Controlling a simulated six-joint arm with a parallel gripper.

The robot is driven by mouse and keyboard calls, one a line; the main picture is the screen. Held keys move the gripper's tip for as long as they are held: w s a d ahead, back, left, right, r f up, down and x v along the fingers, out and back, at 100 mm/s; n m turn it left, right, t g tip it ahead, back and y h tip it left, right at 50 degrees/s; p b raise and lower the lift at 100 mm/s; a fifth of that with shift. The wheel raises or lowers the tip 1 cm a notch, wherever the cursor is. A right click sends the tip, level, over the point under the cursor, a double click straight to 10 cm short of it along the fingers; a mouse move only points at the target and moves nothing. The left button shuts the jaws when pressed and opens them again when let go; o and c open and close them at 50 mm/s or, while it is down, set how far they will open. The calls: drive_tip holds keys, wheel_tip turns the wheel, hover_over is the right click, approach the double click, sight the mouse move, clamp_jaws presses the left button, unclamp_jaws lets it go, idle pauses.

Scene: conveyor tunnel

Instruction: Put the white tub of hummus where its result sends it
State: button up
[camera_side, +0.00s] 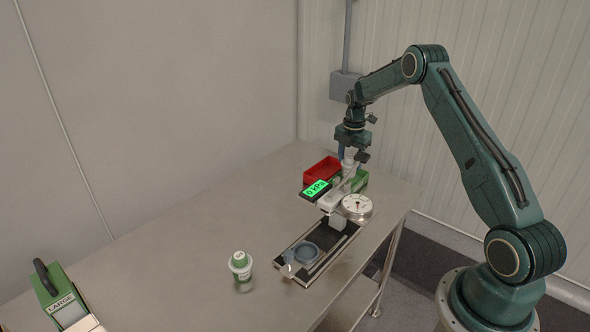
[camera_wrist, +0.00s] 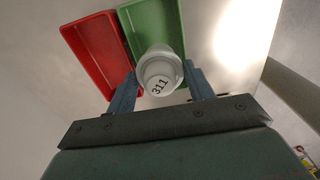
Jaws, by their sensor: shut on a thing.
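My gripper (camera_side: 351,146) is shut on a white tub and holds it in the air above the far end of the table. In the wrist view my gripper's two fingers (camera_wrist: 160,82) close on either side of the white tub (camera_wrist: 158,66), whose near end face carries the number 311. A green tray (camera_wrist: 150,22) lies beyond and below the tub, with a red tray (camera_wrist: 92,52) beside it on the left. In the side view the red tray (camera_side: 319,170) and the green tray (camera_side: 361,181) are partly hidden behind the test device.

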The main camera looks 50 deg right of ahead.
sight(349, 169)
drive_tip(key=shift+f, duration=2.15)
drive_tip(key=shift+f, duration=0.15)
drive_tip(key=o, duration=1.4)
wheel_tip(349, 169, up, 12)
drive_tip(key=shift+r, duration=0.2)
